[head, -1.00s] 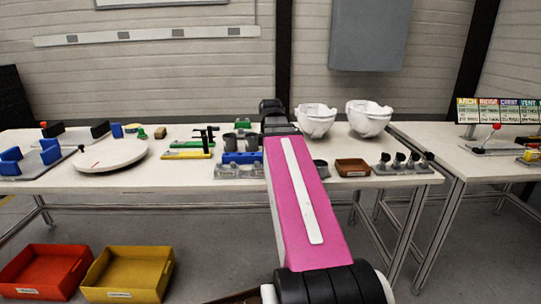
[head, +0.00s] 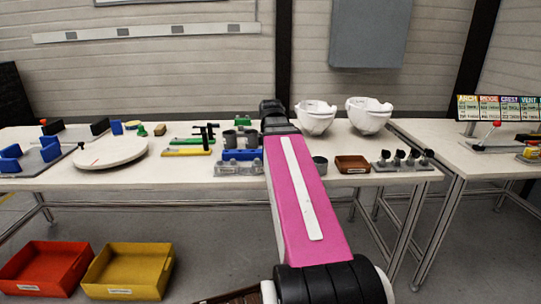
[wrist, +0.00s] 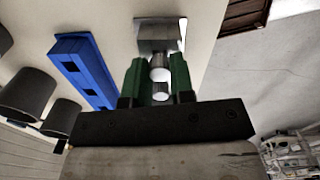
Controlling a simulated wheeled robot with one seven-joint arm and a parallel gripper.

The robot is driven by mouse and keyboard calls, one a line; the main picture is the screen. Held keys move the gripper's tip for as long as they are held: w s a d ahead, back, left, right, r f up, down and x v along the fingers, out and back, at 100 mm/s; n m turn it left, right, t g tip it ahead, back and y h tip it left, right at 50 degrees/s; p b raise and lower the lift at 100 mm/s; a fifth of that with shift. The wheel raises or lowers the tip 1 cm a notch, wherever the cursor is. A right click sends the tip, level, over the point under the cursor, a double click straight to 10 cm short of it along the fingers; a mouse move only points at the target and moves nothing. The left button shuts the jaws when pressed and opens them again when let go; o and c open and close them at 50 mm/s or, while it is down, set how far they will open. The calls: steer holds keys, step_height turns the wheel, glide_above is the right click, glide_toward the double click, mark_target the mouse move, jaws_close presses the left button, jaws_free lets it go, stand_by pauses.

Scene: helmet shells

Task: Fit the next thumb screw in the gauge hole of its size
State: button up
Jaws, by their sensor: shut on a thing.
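In the wrist view my gripper (wrist: 160,82) has its green fingers closed on a small pale, shiny round part, the thumb screw (wrist: 160,75). Just beyond the fingertips is a grey metal block (wrist: 157,35), close to the table's front edge. I cannot tell whether the screw touches this block. A blue bar with dark square openings (wrist: 82,70) lies left of the fingers, apart from them. In the head view the blue bar (head: 242,155) is left of my arm, with grey clear-looking blocks (head: 238,169) in front. My arm hides the gripper there.
Dark cups (wrist: 27,92) stand beyond the blue bar. A brown tray (head: 352,164) and a stand with black knobs (head: 402,160) are right of my arm. White helmet shells (head: 316,117) stand at the back. Red (head: 42,268) and yellow (head: 128,270) bins sit on the floor.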

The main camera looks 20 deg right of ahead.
steer(key=shift+f, duration=0.4)
stand_by(0.4)
steer(key=o, duration=0.9)
steer(key=shift+o, duration=0.2)
step_height(320, 180, up, 11)
steer(key=shift+s, duration=0.15)
steer(key=shift+f, duration=0.1)
